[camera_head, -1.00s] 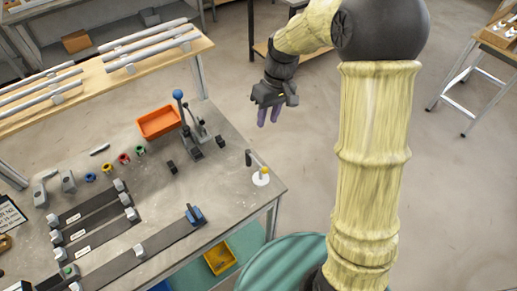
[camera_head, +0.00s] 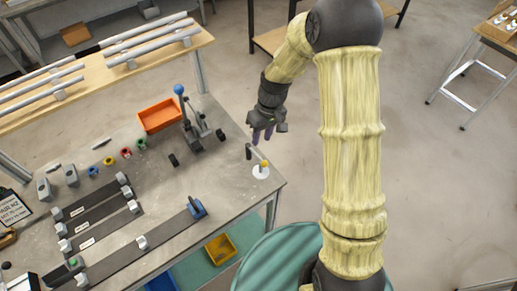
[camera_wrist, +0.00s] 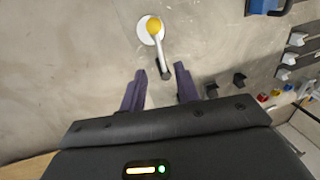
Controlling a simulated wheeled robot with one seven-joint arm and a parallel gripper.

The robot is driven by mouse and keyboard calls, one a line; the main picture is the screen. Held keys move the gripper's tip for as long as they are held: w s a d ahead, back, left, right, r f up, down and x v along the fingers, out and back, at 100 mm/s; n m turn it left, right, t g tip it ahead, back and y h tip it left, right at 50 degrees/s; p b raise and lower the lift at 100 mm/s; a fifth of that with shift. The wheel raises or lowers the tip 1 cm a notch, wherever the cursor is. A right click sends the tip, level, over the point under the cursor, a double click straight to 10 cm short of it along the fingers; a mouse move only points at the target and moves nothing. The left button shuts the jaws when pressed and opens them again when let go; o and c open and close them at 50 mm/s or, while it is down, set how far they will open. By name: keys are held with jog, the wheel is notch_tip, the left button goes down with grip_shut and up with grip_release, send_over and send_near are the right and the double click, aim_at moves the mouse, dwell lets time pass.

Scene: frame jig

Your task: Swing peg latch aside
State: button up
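The peg latch has a round white base (camera_head: 261,173) near the right corner of the grey bench, with a yellow knob (camera_wrist: 154,25) over it. Its light arm (camera_wrist: 160,50) runs from the knob to a dark upright peg (camera_head: 249,152), which also shows at the arm's end in the wrist view (camera_wrist: 166,73). My gripper (camera_head: 262,136) hangs just beyond the latch in the head view. In the wrist view my gripper (camera_wrist: 160,72) is open and empty, its purple fingers apart, with the dark peg appearing between the fingertips. I cannot tell its height or whether it touches.
A blue-knobbed lever clamp (camera_head: 187,115) and an orange bin (camera_head: 159,115) stand left of my gripper. Dark rails with a blue block (camera_head: 196,208) lie nearer on the bench. Small dark blocks (camera_wrist: 239,79) stand right of my fingers in the wrist view. Bench around the latch is bare.

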aim_at(257, 155)
jog(key=f, duration=0.2)
jog(key=f+p, duration=0.1)
jog(key=f, duration=0.2)
jog(key=a+f, duration=0.1)
jog(key=f, duration=0.1)
jog(key=shift+s+a+f, duration=0.1)
jog(key=shift+s+f, duration=0.1)
jog(key=shift+s, duration=0.15)
grip_shut()
